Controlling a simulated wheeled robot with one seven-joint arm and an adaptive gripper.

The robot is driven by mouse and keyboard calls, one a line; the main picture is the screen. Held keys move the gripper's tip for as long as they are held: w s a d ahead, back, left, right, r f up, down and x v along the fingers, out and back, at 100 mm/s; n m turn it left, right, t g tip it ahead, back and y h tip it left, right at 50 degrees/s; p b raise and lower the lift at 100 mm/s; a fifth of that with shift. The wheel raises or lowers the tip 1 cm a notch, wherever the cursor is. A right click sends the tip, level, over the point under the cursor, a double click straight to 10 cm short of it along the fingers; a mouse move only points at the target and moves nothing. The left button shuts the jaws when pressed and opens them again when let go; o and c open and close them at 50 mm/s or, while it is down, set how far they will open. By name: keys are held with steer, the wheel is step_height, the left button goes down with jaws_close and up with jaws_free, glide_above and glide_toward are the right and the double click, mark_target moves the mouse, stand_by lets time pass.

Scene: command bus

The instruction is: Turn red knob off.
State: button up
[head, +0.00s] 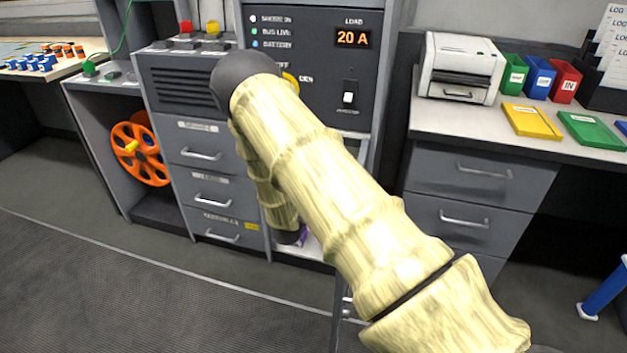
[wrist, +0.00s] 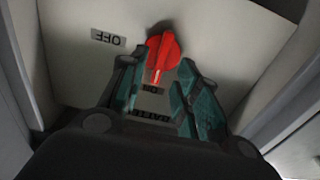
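The red knob (wrist: 165,50) shows in the wrist view on a pale panel, with its white pointer line toward a small label that seems to read ON. An upside-down OFF label (wrist: 108,37) is to its left, and a partly hidden label below seems to read BATTERY. My gripper (wrist: 155,78) is open, with one teal-padded finger to either side of the knob's near end. I cannot tell whether either finger touches it. In the head view my arm hides the red knob and the gripper.
A grey control panel (head: 365,75) with a 20 A display and a white switch (head: 349,98) stands behind my arm. A drawer unit (head: 205,160) is to the left, a desk with a printer (head: 460,68) to the right. In the wrist view, cabinet walls flank the knob's panel closely.

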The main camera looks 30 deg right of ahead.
steer(key=shift+x, duration=1.75)
jaws_close()
